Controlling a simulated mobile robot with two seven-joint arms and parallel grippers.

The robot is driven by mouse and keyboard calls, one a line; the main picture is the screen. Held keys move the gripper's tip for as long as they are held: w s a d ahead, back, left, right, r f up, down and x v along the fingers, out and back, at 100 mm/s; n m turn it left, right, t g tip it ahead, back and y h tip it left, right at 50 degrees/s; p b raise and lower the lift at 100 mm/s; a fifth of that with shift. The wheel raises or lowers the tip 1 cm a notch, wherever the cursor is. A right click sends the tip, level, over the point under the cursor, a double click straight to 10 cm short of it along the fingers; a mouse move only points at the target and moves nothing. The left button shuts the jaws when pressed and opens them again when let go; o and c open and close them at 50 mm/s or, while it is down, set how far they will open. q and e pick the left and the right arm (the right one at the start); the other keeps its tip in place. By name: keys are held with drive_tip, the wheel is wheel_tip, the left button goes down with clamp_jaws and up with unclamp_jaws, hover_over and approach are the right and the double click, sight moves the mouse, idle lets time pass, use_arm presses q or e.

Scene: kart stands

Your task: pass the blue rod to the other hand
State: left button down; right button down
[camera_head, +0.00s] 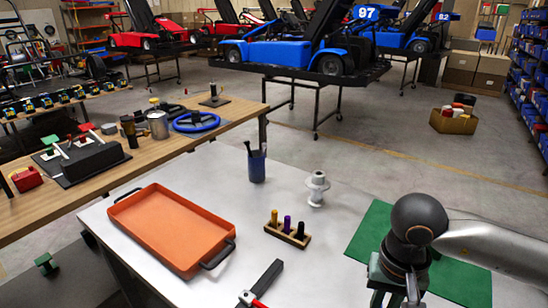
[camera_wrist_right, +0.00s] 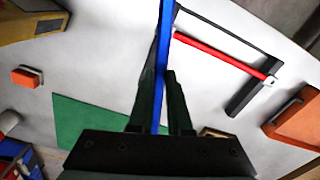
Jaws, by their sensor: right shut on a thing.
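The blue rod (camera_wrist_right: 166,40) is a long, thin blue bar in the right wrist view. It runs from between the fingers of my right gripper (camera_wrist_right: 161,80) up to the top edge of the picture. My right gripper is shut on it. In the head view my right arm comes in from the right, and its hand is at the lower right over the green mat (camera_head: 370,235). The rod cannot be made out there. My left gripper shows in neither view.
On the light table are an orange tray (camera_head: 170,229), a wooden peg holder (camera_head: 271,231), a blue pen cup (camera_head: 257,166), a white spool-like part (camera_head: 317,188) and a red-and-black clamp (camera_head: 266,281). A wooden bench (camera_head: 225,112) stands behind left.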

drive_tip(key=shift+d+f+n, duration=0.1)
drive_tip(key=shift+d+n, duration=0.3)
drive_tip(key=shift+n, duration=0.45)
drive_tip(key=shift+d+f+n, duration=0.1)
drive_tip(key=shift+d+n, duration=0.3)
drive_tip(key=shift+n, duration=0.45)
